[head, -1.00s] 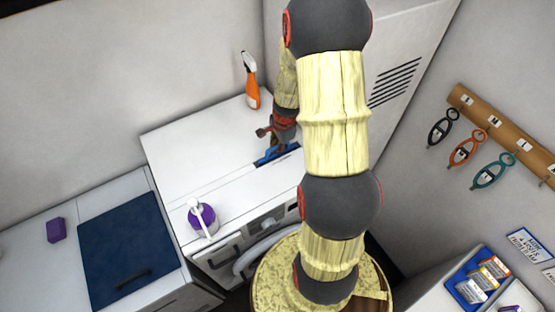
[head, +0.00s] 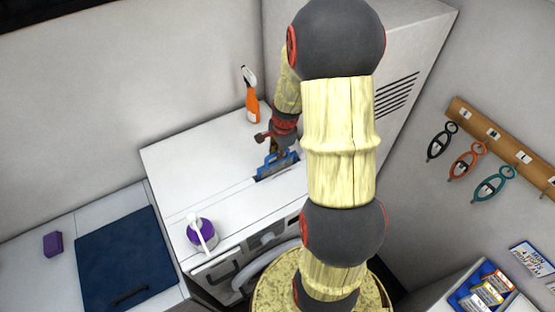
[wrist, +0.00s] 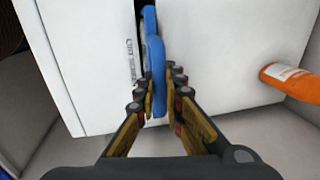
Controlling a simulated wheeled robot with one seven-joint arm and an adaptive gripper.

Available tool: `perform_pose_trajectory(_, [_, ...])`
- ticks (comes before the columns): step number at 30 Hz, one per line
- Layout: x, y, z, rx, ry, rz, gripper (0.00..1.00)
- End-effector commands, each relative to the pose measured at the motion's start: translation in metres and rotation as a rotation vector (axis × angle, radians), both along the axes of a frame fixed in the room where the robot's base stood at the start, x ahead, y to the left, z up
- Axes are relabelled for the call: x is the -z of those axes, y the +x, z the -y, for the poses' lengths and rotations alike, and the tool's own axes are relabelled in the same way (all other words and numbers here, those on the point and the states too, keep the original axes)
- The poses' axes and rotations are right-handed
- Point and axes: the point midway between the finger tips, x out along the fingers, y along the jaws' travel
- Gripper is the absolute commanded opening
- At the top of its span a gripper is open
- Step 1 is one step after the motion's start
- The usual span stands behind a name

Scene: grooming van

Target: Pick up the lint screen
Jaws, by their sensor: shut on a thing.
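The lint screen (head: 277,164) is blue, with a handle along its top edge. In the head view it stands partly up out of a dark slot in the top of the white dryer (head: 205,145); its lower part is hidden. In the wrist view the blue lint screen (wrist: 156,70) runs upright between the fingers of my gripper (wrist: 162,95). The fingers are shut on its handle, one on each side. In the head view my gripper (head: 278,148) is small and partly blocked from sight.
An orange spray bottle (head: 252,98) stands at the back of the dryer top, also in the wrist view at right (wrist: 290,80). A purple-and-white bottle (head: 202,235) stands at the front left. A tall light cabinet (head: 415,60) is right of the dryer. Loops hang on a wall rack.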

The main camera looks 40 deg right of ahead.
Motion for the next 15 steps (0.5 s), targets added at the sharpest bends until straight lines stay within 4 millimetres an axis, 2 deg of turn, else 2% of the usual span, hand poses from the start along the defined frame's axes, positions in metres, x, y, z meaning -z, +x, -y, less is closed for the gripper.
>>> perform_pose_trajectory(3, [-0.026,0.001,0.001,-0.001,-0.004,0.005,0.00])
perform_pose_trajectory(15, [-0.106,0.001,0.001,-0.001,-0.003,0.003,0.00])
